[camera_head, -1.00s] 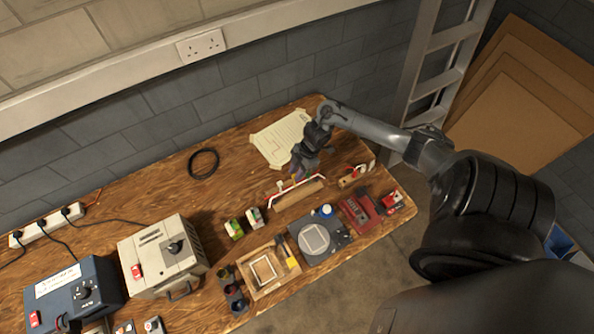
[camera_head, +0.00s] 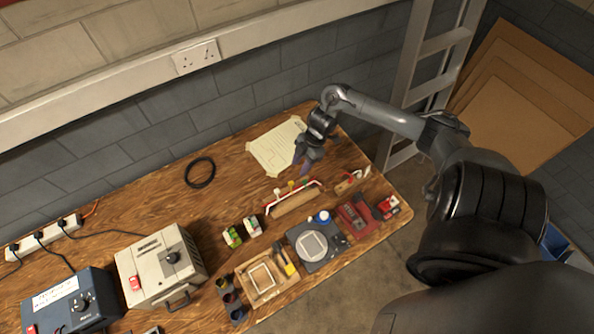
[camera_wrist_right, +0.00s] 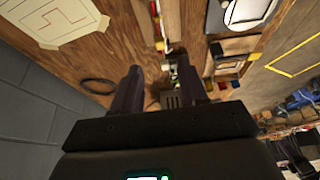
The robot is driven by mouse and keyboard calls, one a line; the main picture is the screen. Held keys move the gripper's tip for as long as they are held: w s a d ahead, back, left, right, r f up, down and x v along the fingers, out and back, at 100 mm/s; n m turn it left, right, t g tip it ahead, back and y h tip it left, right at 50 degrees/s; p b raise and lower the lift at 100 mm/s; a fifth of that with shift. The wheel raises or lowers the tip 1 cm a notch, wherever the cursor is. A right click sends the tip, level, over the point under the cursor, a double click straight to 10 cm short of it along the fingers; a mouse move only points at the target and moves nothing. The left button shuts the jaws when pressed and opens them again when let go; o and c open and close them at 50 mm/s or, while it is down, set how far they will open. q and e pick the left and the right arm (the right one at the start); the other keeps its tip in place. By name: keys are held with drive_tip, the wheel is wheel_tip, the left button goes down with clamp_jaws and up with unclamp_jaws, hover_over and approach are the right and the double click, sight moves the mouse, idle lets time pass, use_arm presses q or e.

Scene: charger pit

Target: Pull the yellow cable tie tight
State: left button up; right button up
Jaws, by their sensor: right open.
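A wooden block (camera_head: 296,202) carries a red and white cable along its back edge. Small coloured bits stand up along the cable, including a yellow one (camera_head: 291,184) that looks like the yellow cable tie. It is too small to tell how tight it is. My right gripper (camera_head: 303,167) hangs just behind the block, apart from it, pointing down. In the right wrist view my right gripper (camera_wrist_right: 157,80) has its two fingers spread with nothing held between them. My left gripper is not in view.
A paper sheet (camera_head: 268,158) lies behind the gripper, and a black cable coil (camera_head: 200,172) to the left. A grey plate (camera_head: 330,251), red tool case (camera_head: 357,217) and wooden frame (camera_head: 254,287) stand in front. A beige box (camera_head: 150,263) is further left.

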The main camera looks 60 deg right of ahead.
drive_tip(key=shift+v, duration=1.3)
